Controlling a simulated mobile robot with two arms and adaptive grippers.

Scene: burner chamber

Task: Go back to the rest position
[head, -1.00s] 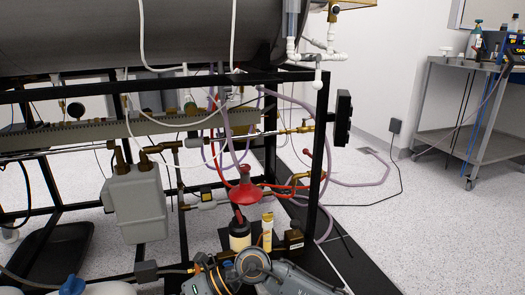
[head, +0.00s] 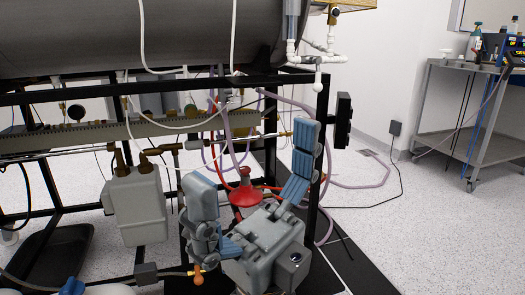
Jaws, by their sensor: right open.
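My right gripper (head: 253,155) stands up from the bottom middle of the head view, in front of the black burner frame (head: 321,150). Its two blue-grey fingers are spread wide apart, one to the left and one to the right. Nothing is held between them. The gripper's grey body covers part of the frame's base. My left gripper is not in view.
The large grey cylindrical chamber (head: 130,35) lies across the frame above. A red funnel (head: 244,195) shows behind my gripper, between its fingers. A grey box (head: 136,207) hangs at left. A grey cart (head: 424,105) stands at right, with open floor before it.

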